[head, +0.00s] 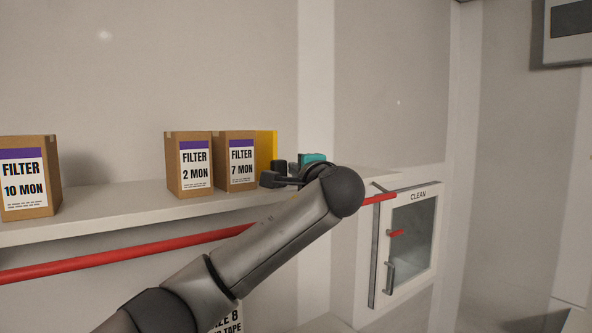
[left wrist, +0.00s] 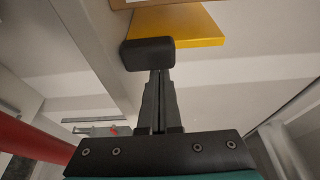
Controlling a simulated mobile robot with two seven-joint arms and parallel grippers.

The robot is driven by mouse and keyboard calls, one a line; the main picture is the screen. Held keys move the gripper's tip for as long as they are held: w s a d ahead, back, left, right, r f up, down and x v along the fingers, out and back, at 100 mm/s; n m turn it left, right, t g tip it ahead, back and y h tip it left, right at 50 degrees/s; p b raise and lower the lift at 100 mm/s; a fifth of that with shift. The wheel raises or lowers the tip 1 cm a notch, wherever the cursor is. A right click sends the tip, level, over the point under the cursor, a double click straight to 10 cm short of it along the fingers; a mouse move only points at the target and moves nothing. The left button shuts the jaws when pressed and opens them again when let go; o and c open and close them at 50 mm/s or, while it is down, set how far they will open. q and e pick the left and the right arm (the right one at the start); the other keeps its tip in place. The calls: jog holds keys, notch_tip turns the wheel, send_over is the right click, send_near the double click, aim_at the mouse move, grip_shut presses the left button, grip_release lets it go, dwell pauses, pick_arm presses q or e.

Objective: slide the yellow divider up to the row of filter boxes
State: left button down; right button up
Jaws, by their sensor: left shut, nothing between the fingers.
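The yellow divider (head: 266,146) stands upright on the shelf, just right of the FILTER 7 MON box (head: 236,162). The FILTER 2 MON box (head: 189,164) stands on that box's left. My left gripper (head: 274,180) is shut and empty, low at the divider's right side, and hides its lower part. In the left wrist view the shut fingertips (left wrist: 148,54) overlap the near edge of the divider (left wrist: 185,25). Contact there is likely but not certain. A strip of brown box shows at the top, close against the divider. My right gripper is not in view.
The FILTER 10 MON box (head: 27,180) stands apart at the left of the white shelf (head: 110,204). A red bar (head: 130,256) runs below the shelf front. A CLEAN cabinet (head: 412,240) is at the right.

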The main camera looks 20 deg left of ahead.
aim_at(279, 170)
pick_arm(q)
jog(key=shift+s+a+f+b, duration=0.15)
jog(key=shift+s+a+b, duration=0.2)
jog(key=shift+s, duration=0.05)
jog(key=shift+s+a+b, duration=0.4)
jog(key=shift+s+a, duration=0.1)
jog(key=shift+s, duration=0.15)
jog(key=shift+s+a, duration=0.3)
jog(key=shift+s, duration=0.1)
jog(key=shift+w, duration=0.1)
jog(key=shift+d, duration=0.1)
